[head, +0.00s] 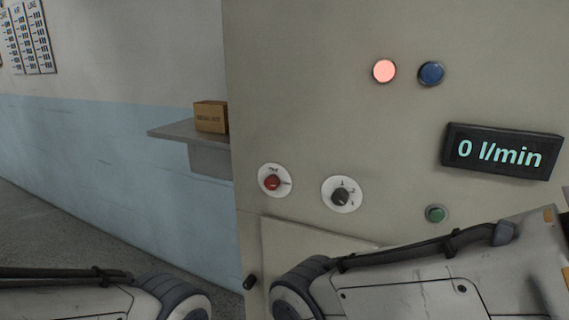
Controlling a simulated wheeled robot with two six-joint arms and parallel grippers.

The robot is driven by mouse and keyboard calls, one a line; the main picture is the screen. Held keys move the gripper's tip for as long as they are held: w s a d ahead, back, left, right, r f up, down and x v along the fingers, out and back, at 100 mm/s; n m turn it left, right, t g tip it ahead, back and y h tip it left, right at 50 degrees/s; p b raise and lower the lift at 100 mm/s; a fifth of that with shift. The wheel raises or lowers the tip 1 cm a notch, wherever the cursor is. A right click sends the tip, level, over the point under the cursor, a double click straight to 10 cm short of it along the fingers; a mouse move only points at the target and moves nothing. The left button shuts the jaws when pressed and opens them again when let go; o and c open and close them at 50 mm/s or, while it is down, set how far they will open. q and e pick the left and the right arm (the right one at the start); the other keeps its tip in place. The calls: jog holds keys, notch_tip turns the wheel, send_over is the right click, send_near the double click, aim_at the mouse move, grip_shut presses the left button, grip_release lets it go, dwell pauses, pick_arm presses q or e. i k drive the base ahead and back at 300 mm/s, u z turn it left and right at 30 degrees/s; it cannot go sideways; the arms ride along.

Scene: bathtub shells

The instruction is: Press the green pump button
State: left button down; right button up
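The green pump button (436,214) is a small round button in a metal ring on the beige machine panel (300,100), below the dark display. My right arm crosses the lower right of the head view just below the button, with a visible gap between them in the picture. My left arm shows at the lower left. Neither gripper's fingers are visible, so whether they are open or shut does not show.
The display (504,152) reads 0 l/min. A lit red lamp (384,71) and a blue button (431,73) are above. A red knob (272,182) and a black selector knob (341,196) sit left of the button. A cardboard box (211,117) stands on a grey shelf (180,131).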

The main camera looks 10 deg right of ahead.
aim_at(436, 215)
jog(key=z, duration=1.05)
